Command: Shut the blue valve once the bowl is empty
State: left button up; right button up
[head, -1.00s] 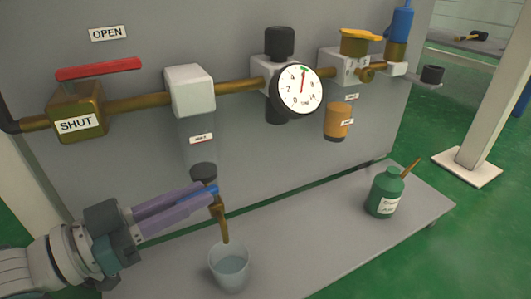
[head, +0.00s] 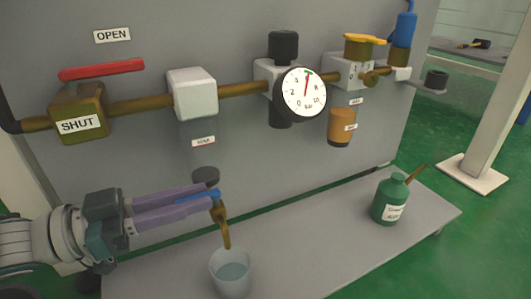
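The blue valve (head: 209,195) is a small blue lever on the brass drain tap (head: 222,221) under the filter bowl. The filter bowl (head: 199,162) is clear and hangs below a white block (head: 192,94). I see no liquid in it, but its see-through wall makes this hard to judge. A clear cup (head: 231,276) with water in it stands under the tap's spout. I cannot make out a stream. My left gripper (head: 208,199) has its purple fingers on either side of the blue lever. Whether they press on it cannot be told. My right gripper is not in view.
A red lever (head: 102,69) lies across the pipe's left valve, between OPEN and SHUT labels. A gauge (head: 304,94), yellow handle (head: 365,39) and blue fitting (head: 404,27) are farther right. A green bottle (head: 390,200) stands on the grey shelf (head: 330,238), with bare shelf between it and the cup.

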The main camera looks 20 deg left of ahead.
pick_arm(q)
jog(key=shift+o, duration=1.7)
jog(key=shift+s+d, duration=0.1)
